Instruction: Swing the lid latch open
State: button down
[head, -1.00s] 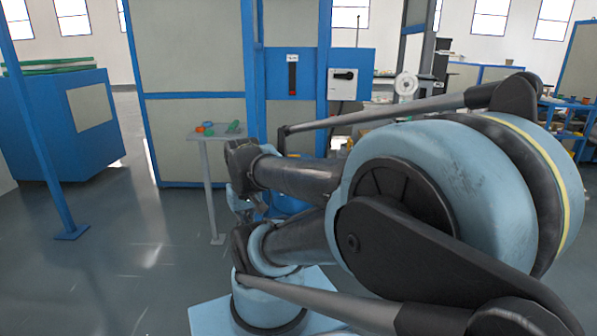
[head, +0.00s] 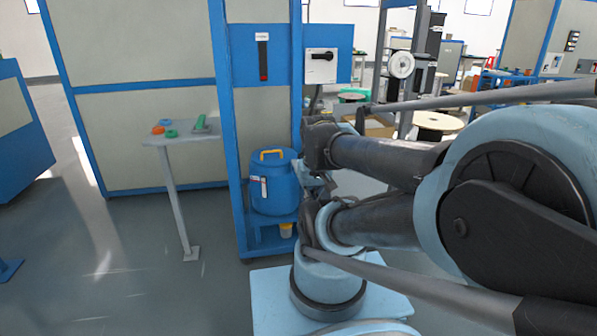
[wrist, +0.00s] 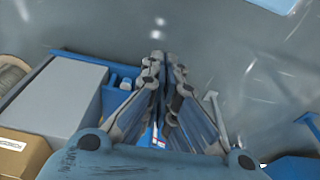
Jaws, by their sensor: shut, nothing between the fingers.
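A blue drum (head: 273,190) with a yellow-orange handle (head: 273,153) on its lid stands on the low shelf of a blue frame in the head view. A small red and white tag (head: 264,187) shows on its left front. I cannot make out the lid latch clearly. My gripper (wrist: 166,72) is shut and empty in the wrist view, its two fingers close together and pointing away over the floor. In the head view its end is partly hidden by my arm, beside the drum's right side. I cannot tell whether it touches the drum.
A small grey table (head: 185,138) with orange and green parts stands left of the drum. A blue panel with a switch box (head: 321,66) is above. The wrist view shows a pale grey box top (wrist: 55,95) and a cardboard box (wrist: 22,152) at left. Open floor lies front left.

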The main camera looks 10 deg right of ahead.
jog(key=shift+w, duration=0.1)
jog(key=w+r+n+g+h, duration=0.1)
jog(key=w+r+n, duration=0.3)
jog(key=w, duration=0.6)
jog(key=w+r+n+h, duration=0.1)
jog(key=w+r+n, duration=0.35)
jog(key=w, duration=0.55)
jog(key=w+a+f+n+h, duration=0.1)
jog(key=w+a+f+n, duration=0.1)
jog(key=w, duration=0.4)
jog(key=w+a+f+n, duration=0.1)
jog(key=w+f+n, duration=0.15)
jog(key=w, duration=0.45)
jog(key=w+a+f+n+g+h, duration=0.1)
jog(key=w+a+f+n, duration=0.1)
jog(key=w+f, duration=0.25)
jog(key=w+a+f+n, duration=0.3)
jog(key=w, duration=0.3)
jog(key=d+f, duration=0.8)
jog(key=f, duration=0.1)
